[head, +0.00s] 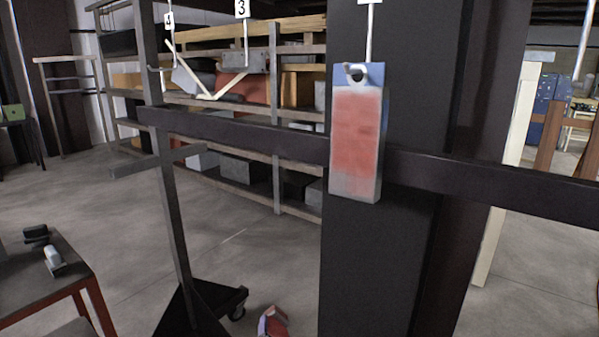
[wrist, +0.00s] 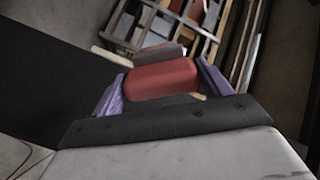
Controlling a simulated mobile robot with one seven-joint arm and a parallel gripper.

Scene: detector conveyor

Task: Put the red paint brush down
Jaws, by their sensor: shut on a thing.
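In the wrist view, my gripper (wrist: 161,72) has its two purple fingers on either side of a red block-shaped thing, the red paint brush (wrist: 162,82). The gripper is shut on it. A grey part sticks out past the red part, away from the gripper. In the head view, a small red and pale purple shape at the bottom edge looks like the red brush (head: 276,322) in my gripper (head: 264,326); most of it is cut off. The brush is held in the air, not resting on a surface that I can make out.
A block with a red painted face (head: 357,135) hangs from a hook before a dark column (head: 390,260). A dark rail (head: 255,138) crosses the view. A table (head: 35,285) with small items stands at the lower left.

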